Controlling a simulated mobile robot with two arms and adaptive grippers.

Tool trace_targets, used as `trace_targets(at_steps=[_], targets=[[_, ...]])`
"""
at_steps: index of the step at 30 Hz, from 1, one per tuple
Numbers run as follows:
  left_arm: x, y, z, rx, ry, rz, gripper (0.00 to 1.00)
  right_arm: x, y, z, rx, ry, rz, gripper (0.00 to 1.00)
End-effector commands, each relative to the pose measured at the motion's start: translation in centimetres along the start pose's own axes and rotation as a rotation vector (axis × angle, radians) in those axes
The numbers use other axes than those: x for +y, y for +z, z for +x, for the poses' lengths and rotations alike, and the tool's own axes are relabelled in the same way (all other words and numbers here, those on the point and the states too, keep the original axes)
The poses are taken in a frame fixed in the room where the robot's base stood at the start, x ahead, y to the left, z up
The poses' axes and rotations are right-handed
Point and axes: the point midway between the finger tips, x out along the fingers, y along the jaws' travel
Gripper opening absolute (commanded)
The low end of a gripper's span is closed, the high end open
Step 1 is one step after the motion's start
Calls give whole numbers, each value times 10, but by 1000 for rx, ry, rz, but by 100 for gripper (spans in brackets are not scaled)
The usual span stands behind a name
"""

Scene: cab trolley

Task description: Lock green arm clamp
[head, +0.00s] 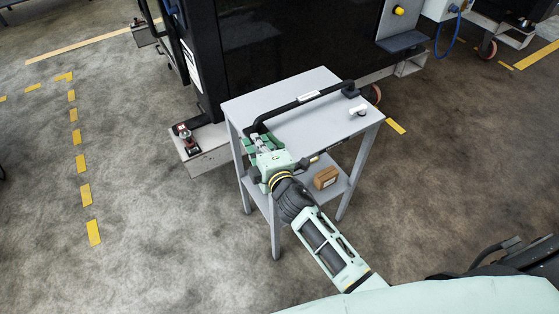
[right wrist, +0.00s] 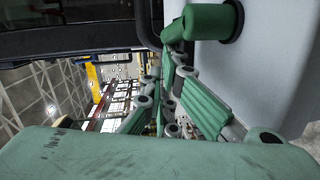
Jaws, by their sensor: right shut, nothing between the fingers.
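A green clamp part (right wrist: 205,22) with a dark round end shows at the top of the right wrist view, against a pale grey surface. It lies just beyond the fingertips of my right gripper (right wrist: 168,76). In the head view my right gripper (head: 264,143) is at the left front edge of the grey trolley top, by the left end of the black bar. Its fingers are together with nothing held. In the head view I cannot separate the clamp from the green finger parts. Whether the clamp is locked cannot be told. My left gripper is not in view.
The grey trolley (head: 325,118) carries a black bent bar (head: 298,103) and a small white item (head: 358,110). A brown box (head: 325,178) sits on its lower shelf. A large black cabinet (head: 290,45) stands behind. The floor to the left is mostly clear.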

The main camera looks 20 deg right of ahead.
Motion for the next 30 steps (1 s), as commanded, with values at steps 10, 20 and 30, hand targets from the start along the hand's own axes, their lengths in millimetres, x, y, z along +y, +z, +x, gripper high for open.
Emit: trace_targets(at_steps=[10,20,30], targets=[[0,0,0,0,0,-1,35,2,4,7,0,0,-1,0],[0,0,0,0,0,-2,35,2,4,8,0,0,-1,0],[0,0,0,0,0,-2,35,2,4,8,-1,0,-1,0]])
